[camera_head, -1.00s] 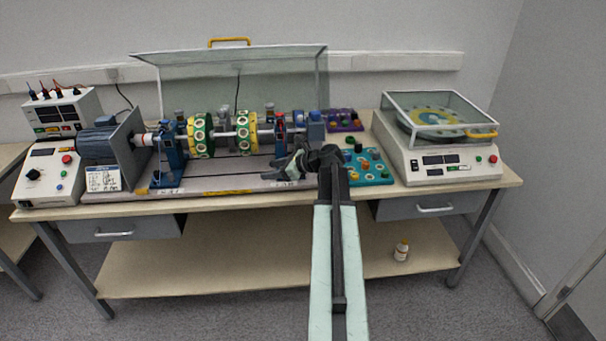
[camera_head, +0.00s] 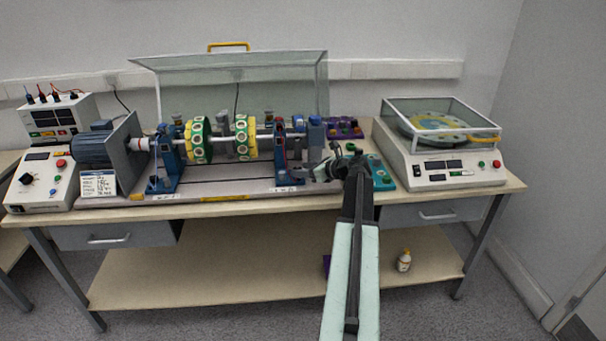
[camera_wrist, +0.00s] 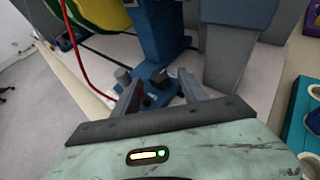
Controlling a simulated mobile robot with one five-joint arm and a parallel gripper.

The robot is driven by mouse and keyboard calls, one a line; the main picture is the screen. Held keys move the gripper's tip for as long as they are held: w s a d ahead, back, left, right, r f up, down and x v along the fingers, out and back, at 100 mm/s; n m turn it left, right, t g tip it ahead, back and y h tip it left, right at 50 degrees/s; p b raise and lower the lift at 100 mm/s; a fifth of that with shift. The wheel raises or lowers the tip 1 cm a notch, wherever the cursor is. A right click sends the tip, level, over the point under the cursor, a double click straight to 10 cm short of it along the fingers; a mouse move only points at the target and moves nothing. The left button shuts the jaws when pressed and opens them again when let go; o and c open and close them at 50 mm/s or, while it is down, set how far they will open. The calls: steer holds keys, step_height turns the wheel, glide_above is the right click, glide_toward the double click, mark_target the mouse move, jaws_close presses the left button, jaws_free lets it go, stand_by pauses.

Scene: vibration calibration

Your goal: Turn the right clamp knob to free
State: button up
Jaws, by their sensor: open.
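The right blue bearing pedestal (camera_head: 282,155) stands on the grey test-rig bed, with its blue foot near the bed's front edge. My gripper (camera_head: 308,173) is just right of this foot in the head view. In the wrist view my gripper (camera_wrist: 158,88) is open, its two grey fingers pointing at the pedestal's foot. A small dark knob-like part (camera_wrist: 157,80) shows on the foot between the fingers. A grey round-topped piece (camera_wrist: 122,74) stands at the left fingertip. I cannot tell which is the clamp knob, how it is turned, or whether a finger touches it.
A red cable (camera_wrist: 85,68) hangs left of the pedestal. The yellow and green rotor discs (camera_head: 245,137) sit on the shaft to the left. A teal tray (camera_head: 382,174) lies close on the right. The clear guard (camera_head: 240,80) stands raised behind. A balancing machine (camera_head: 450,170) is farther right.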

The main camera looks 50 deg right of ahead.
steer(key=shift+w, duration=0.15)
jaws_close()
steer(key=shift+d, duration=0.2)
steer(key=shift+a, duration=0.1)
steer(key=shift+w+d+n+y, duration=0.1)
steer(key=shift+d+n+y, duration=0.1)
steer(key=shift+n+y, duration=0.4)
steer(key=shift+w+d+n+y, duration=0.1)
steer(key=shift+d+n+y, duration=0.05)
steer(key=shift+n+y, duration=0.45)
steer(key=n+g+y, duration=0.1)
steer(key=n+y, duration=0.1)
steer(key=y, duration=0.1)
steer(key=shift+d+n+g, duration=0.2)
steer(key=shift+n+g, duration=0.1)
steer(key=shift+g, duration=0.1)
steer(key=shift+n+y, duration=0.5)
steer(key=shift+y, duration=0.1)
steer(key=shift+g, duration=0.4)
steer(key=shift+a, duration=0.1)
